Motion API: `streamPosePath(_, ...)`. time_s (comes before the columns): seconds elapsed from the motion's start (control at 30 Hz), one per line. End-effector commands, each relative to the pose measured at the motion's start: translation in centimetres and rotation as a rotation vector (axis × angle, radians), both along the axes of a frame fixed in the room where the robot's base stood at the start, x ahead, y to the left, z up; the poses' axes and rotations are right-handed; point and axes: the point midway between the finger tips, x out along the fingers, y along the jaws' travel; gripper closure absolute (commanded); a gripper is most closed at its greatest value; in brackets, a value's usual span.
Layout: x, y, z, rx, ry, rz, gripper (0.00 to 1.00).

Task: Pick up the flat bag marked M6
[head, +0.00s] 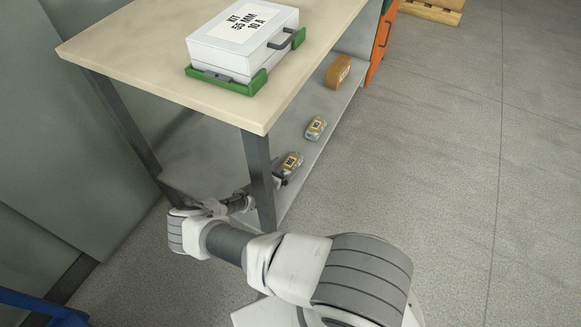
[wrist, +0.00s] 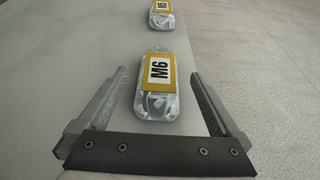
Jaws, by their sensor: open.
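The flat bag marked M6 (wrist: 156,86) is clear with a yellow and white label. In the wrist view it lies on the grey lower shelf in front of my open jaws, its near end just between the fingertips. My gripper (wrist: 158,84) is open, one finger to each side of the bag, and holds nothing. In the head view the nearer bag (head: 291,163) lies on the shelf beside my gripper (head: 280,180), which is partly hidden behind the table leg. A second, similar bag lies farther along the shelf (head: 316,128); its mark is hard to read in the wrist view (wrist: 161,15).
The lower shelf (head: 200,150) lies under a beige tabletop (head: 130,50). A dark table leg (head: 259,180) stands close to my arm. A brown box (head: 338,71) sits farther along the shelf. A white kit case (head: 240,40) rests on the tabletop in a green holder. Floor is clear at right.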

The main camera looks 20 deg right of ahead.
Motion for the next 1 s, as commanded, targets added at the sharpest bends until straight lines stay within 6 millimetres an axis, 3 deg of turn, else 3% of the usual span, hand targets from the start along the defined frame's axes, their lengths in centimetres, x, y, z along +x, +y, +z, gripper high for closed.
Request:
streamPosePath(0.5, 2.7, -3.9, -2.5, 0.001, -0.002, -0.003, 0.00)
streamPosePath(0.8, 3.0, -4.3, -2.4, 0.001, -0.001, 0.000, 0.00)
streamPosePath(0.87, 3.0, -4.3, -2.4, 0.001, -0.001, 0.000, 0.07)
streamPosePath(1.0, 3.0, -4.3, -2.4, 0.001, -0.001, 0.000, 0.32)
